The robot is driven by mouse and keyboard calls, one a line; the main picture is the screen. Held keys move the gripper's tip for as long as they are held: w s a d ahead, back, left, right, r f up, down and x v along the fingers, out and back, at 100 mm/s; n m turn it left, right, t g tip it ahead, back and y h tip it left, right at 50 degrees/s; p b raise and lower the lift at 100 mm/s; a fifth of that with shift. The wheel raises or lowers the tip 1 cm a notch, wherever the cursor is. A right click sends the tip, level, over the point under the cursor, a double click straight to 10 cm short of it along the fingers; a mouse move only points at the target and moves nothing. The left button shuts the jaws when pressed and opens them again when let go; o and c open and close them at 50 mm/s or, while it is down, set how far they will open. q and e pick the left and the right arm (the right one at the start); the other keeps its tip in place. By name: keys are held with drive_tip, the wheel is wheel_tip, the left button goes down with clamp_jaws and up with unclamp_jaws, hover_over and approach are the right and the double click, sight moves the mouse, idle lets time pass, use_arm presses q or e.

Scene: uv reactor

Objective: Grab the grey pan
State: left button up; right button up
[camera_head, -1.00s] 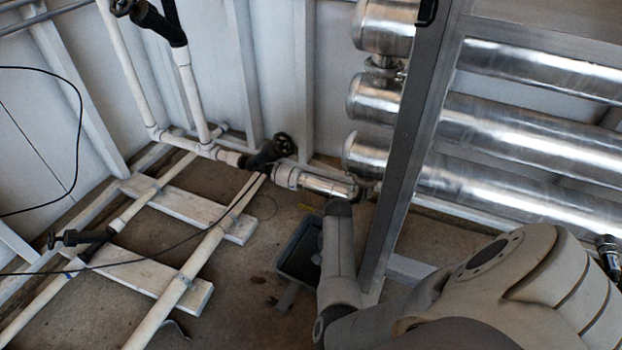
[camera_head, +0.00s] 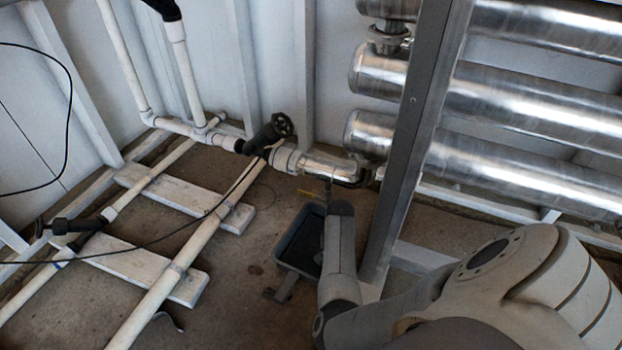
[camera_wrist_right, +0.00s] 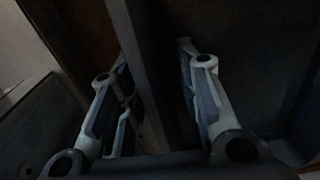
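The grey pan (camera_head: 283,268), a dark rectangular tray with a lighter rim, sits on the floor below the silver pipe end. My right forearm covers its right side in the head view. In the right wrist view, dark surfaces that look like the pan's walls (camera_wrist_right: 145,50) fill much of the picture. My right gripper (camera_wrist_right: 154,55) has its two fingers apart, one on each side of a dark wall. The view is too dark to tell whether either finger touches it. My left gripper is in neither view.
White pipes (camera_head: 180,245) on flat supports lie left of the pan, with a black valve (camera_head: 268,133) behind. A grey metal post (camera_head: 415,140) stands close to the right, before large silver cylinders (camera_head: 490,110). Bare floor (camera_head: 225,300) lies to the pan's left.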

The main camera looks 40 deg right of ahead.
drive_tip(key=shift+f, duration=0.1)
clamp_jaws()
idle(0.6)
